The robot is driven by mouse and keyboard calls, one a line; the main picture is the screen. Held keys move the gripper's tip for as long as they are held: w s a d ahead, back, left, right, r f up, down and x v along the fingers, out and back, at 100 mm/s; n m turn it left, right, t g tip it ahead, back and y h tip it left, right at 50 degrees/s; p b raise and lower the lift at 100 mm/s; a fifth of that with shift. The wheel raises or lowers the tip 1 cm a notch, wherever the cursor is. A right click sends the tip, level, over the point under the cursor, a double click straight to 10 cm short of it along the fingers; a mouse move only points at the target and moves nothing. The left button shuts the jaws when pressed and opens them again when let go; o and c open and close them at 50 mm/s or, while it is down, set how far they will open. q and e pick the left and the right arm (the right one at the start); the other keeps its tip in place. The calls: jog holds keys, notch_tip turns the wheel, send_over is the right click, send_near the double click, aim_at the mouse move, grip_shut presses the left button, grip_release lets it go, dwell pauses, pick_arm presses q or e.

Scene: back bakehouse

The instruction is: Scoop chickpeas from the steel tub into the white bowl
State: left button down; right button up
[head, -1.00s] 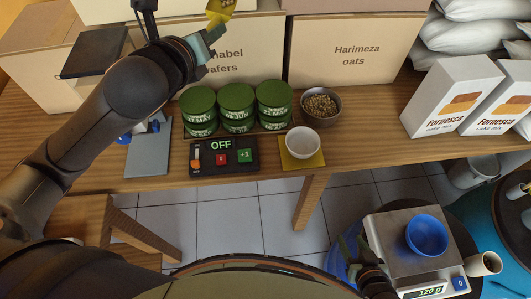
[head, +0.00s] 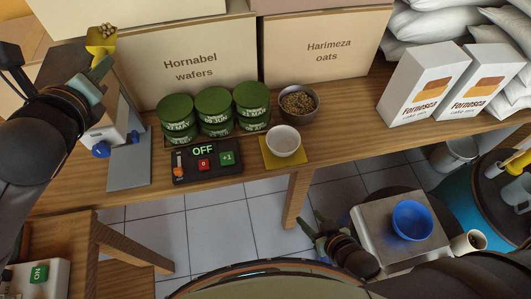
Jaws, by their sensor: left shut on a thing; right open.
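My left gripper (head: 101,70) is shut on a yellow scoop (head: 97,46) at the upper left, high above the table. Small tan pieces, likely chickpeas, are heaped in the scoop. The steel tub (head: 314,112) stands on the table behind the white bowl, holding many small brownish pieces. The white bowl (head: 284,142) sits upright on a yellow mat (head: 300,160) and looks empty. The scoop is well to the left of both. My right gripper (head: 322,226) is open and empty, low beside the steel scale (head: 368,216).
Stacked green tins (head: 213,102) stand left of the tub, behind a dark switch panel (head: 207,167) reading OFF. Cardboard boxes (head: 190,62) line the back. White cake mix boxes (head: 424,84) stand at the right. A blue bowl (head: 412,220) sits on the scale.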

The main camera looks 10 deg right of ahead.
pick_arm(q)
jog(key=w+d+f+m+g+h, duration=0.1)
jog(key=d+f+m+h, duration=0.15)
jog(key=d+f, duration=1.05)
jog(key=s+d+f+m+g+h, duration=0.1)
jog(key=s+d+f+m+h, duration=0.1)
jog(key=s+d+f, duration=0.2)
jog(key=s+d+f+m+h, duration=0.2)
jog(key=d+f, duration=0.4)
jog(key=d, duration=0.4)
jog(key=shift+s+d+g+h, duration=0.35)
jog(key=shift+s+h, duration=0.3)
jog(key=shift+s, duration=0.5)
jog(key=shift+a+f, duration=0.15)
